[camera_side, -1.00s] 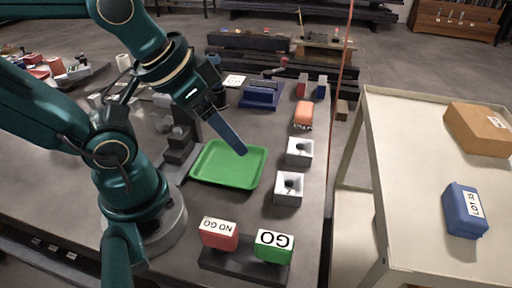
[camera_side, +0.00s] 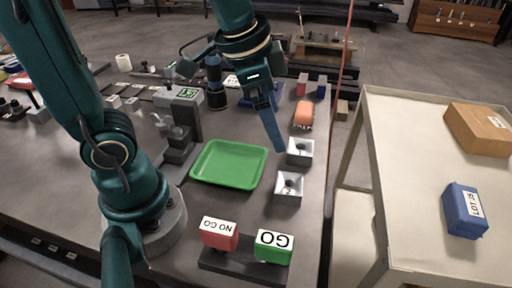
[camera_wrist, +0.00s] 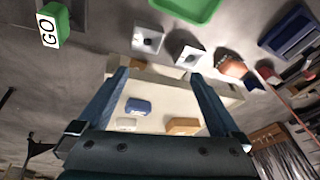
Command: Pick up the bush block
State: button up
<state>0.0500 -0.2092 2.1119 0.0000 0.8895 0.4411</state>
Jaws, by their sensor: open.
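No block is labelled as the bush block. The likeliest match is an orange block (camera_side: 304,113) with a ragged lower edge, on the bench near its right edge. It also shows in the wrist view (camera_wrist: 230,65), right of my fingers. My gripper (camera_side: 279,146) hangs above the bench beside the grey holder marked 1 (camera_side: 299,151), nearer the camera than the orange block. In the wrist view my gripper (camera_wrist: 158,74) has its two blue fingers wide apart with nothing between them held.
A green tray (camera_side: 230,182) lies left of my gripper. A second grey holder (camera_side: 288,189) is nearer the camera. Red NO GO (camera_side: 219,240) and green GO (camera_side: 273,252) blocks stand at the front. A cart (camera_side: 430,250) stands right. A thin red vertical line (camera_side: 344,70) passes near the bench edge.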

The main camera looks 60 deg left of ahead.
jog(key=m+g, duration=0.2)
send_over(290, 183)
notch_tip(290, 183, down, 6)
jog(key=f, duration=0.1)
jog(key=f+g, duration=0.1)
jog(key=f, duration=0.2)
jog(key=shift+s+d+g, duration=0.2)
jog(key=shift+d+g, duration=0.1)
jog(key=shift+g, duration=0.1)
jog(key=shift+s+f, duration=0.2)
jog(key=shift+f, duration=2.6)
grip_shut()
jog(key=shift+r, duration=0.1)
